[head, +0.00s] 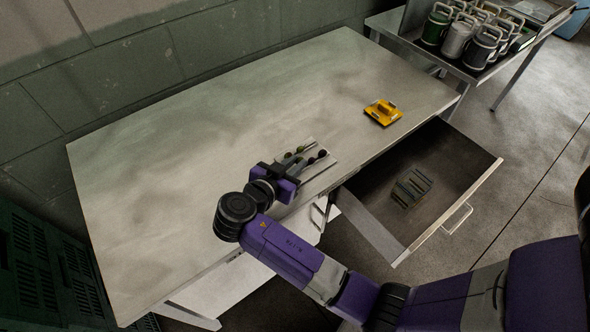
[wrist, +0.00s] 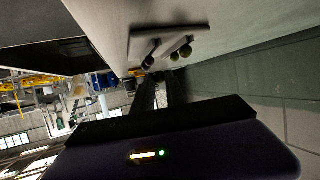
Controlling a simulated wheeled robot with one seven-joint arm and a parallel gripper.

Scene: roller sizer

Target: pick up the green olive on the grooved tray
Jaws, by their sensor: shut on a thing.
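The grooved tray (head: 318,172) is a small pale plate lying near the table's front edge; in the wrist view it is the pale slab (wrist: 190,31) with grooves. Small round olives sit on it, a dark one (head: 321,153) at its right end and a greenish one (head: 300,149) at its far side. My gripper (head: 297,168) is low over the tray's left part. In the wrist view its fingers (wrist: 158,80) are close together at a small dark-green olive (wrist: 148,62). The fingers are shut on it, and partly hide it. I cannot tell whether it is clear of the tray.
A yellow object (head: 382,112) lies on the table (head: 190,130) to the right. An open drawer (head: 455,165) below the front edge holds a small grey item (head: 411,187). Several lidded canisters (head: 457,40) stand on another table at the back right. The table's left half is clear.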

